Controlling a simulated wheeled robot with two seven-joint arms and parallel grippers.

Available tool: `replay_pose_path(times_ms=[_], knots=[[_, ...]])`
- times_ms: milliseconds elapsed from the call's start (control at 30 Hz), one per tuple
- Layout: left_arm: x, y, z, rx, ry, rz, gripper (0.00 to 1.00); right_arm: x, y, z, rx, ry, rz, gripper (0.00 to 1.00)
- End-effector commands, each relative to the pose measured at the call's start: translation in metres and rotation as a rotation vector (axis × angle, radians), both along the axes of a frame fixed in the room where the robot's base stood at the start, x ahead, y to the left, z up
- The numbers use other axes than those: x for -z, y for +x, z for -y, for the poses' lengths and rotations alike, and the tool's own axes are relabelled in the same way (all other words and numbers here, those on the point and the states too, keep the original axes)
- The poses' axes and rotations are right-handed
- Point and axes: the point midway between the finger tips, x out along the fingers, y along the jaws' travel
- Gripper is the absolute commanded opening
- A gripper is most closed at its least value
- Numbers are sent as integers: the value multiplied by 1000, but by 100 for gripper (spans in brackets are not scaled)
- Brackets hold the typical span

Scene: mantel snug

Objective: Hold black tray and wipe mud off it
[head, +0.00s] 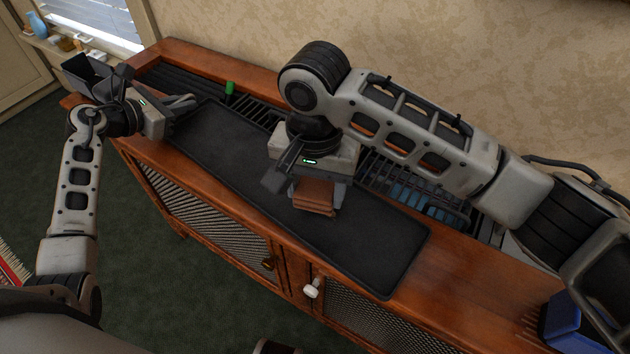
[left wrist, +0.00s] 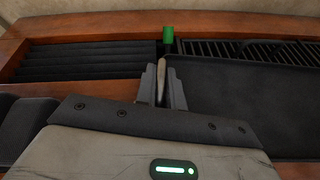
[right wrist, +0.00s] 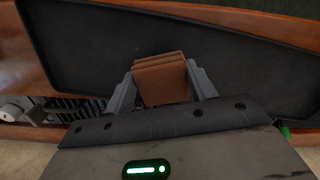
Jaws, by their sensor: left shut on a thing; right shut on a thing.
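The long black tray (head: 345,238) lies on top of the wooden cabinet, and its dark surface also shows in the right wrist view (right wrist: 85,40). My left gripper (head: 185,103) is shut on the tray's left end; in the left wrist view its fingers (left wrist: 163,85) pinch the tray's edge. My right gripper (head: 318,195) is shut on a brown folded cloth or sponge-like block (head: 314,197) and holds it at the middle of the tray. The block (right wrist: 160,80) sits between both fingers in the right wrist view. I see no clear mud on the visible tray surface; the right arm hides part of it.
The wooden cabinet (head: 410,317) has slatted grilles behind the tray. A green cylinder (head: 230,88) stands behind the tray's left part. A blue box (head: 575,322) is at the right end. A dark open container (head: 85,75) is at the far left.

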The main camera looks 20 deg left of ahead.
Motion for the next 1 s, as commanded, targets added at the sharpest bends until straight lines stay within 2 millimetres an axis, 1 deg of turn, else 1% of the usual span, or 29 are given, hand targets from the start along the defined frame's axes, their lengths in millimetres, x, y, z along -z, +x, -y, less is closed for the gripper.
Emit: replay_pose_path(times_ms=[467, 1000], knots=[[0, 0, -1, -2, 4, 1, 0, 1, 0, 0, 1, 0, 0, 34], [0, 0, -1, -2, 4, 1, 0, 11, 0, 0, 1, 0, -1, 34]])
